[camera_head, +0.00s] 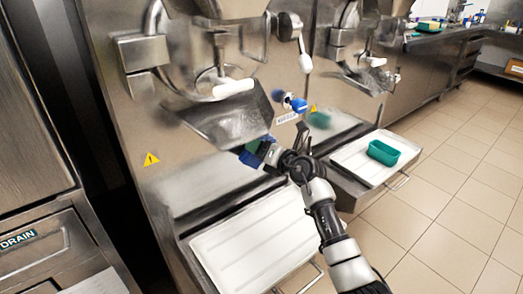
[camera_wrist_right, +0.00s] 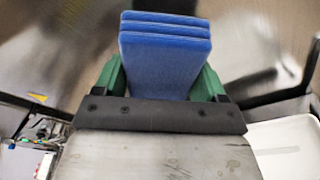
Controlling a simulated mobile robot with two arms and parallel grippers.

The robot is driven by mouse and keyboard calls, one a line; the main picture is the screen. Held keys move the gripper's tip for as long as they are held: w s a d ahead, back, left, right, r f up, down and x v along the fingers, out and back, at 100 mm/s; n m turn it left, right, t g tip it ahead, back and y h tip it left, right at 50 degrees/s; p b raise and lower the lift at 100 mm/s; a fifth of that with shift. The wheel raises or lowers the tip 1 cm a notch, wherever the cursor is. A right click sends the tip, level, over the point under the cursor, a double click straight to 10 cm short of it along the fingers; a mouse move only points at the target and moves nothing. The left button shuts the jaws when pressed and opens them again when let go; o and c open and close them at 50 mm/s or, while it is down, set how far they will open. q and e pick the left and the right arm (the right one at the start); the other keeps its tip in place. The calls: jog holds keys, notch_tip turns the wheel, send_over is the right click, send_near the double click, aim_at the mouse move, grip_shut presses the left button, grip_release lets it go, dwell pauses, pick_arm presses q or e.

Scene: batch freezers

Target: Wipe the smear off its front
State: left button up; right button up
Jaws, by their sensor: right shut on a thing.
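My right gripper (camera_head: 268,153) is shut on a folded blue cloth (camera_wrist_right: 165,55), held between its green fingers in the right wrist view. In the head view the cloth (camera_head: 250,158) is partly hidden by the gripper, just below the steel spout chute (camera_head: 232,122) of the nearest batch freezer. The freezer's steel front (camera_head: 165,135) is behind and left of it; whether the cloth touches it I cannot tell. A dark streak (camera_wrist_right: 252,78) shows on the steel in the wrist view; smear or reflection, I cannot tell. My left gripper is not in view.
A white tray (camera_head: 235,258) sits below the near freezer, under my right arm. A second white tray (camera_head: 350,150) holds a green tub (camera_head: 384,152). A white-handled lever (camera_head: 232,88) and blue knob (camera_head: 298,104) stick out. Tiled floor (camera_head: 455,190) is clear at right.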

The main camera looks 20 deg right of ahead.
jog(key=shift+w+a, duration=0.1)
jog(key=shift+w, duration=0.15)
jog(key=shift+w, duration=0.15)
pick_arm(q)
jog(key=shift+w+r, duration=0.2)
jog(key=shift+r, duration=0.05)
pick_arm(e)
jog(key=shift+w, duration=0.1)
jog(key=shift+w+a, duration=0.15)
jog(key=shift+w, duration=0.05)
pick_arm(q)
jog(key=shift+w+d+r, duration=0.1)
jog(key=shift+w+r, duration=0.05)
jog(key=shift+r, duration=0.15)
pick_arm(e)
jog(key=shift+w, duration=0.2)
